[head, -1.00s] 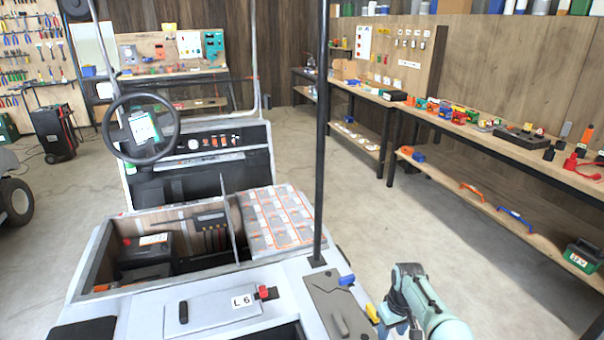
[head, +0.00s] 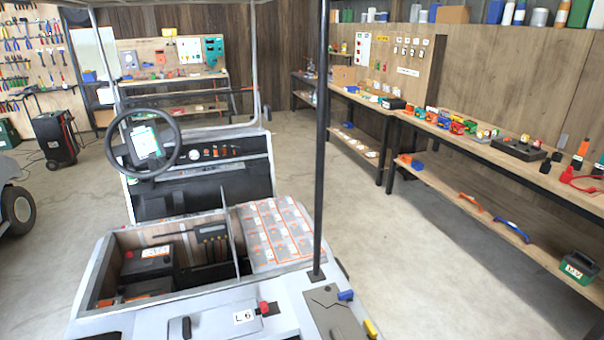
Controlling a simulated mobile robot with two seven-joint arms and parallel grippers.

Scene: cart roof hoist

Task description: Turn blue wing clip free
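The blue wing clip (head: 346,295) sits at the far right edge of a grey plate (head: 335,318) on the cart's rear deck, just beside the foot of the black post. A yellow clip (head: 371,328) sits on the same plate's right edge, nearer to me. A red clip (head: 264,308) is on the deck beside the "L 6" label. Whether the blue clip is turned or latched is too small to tell. Neither of my grippers is in view.
The black roof post (head: 321,150) rises close behind the blue clip. An open bay (head: 170,255) with a black box lies to the left, with a printed panel (head: 275,232) beside it. The floor right of the cart is clear up to the workbench (head: 480,130).

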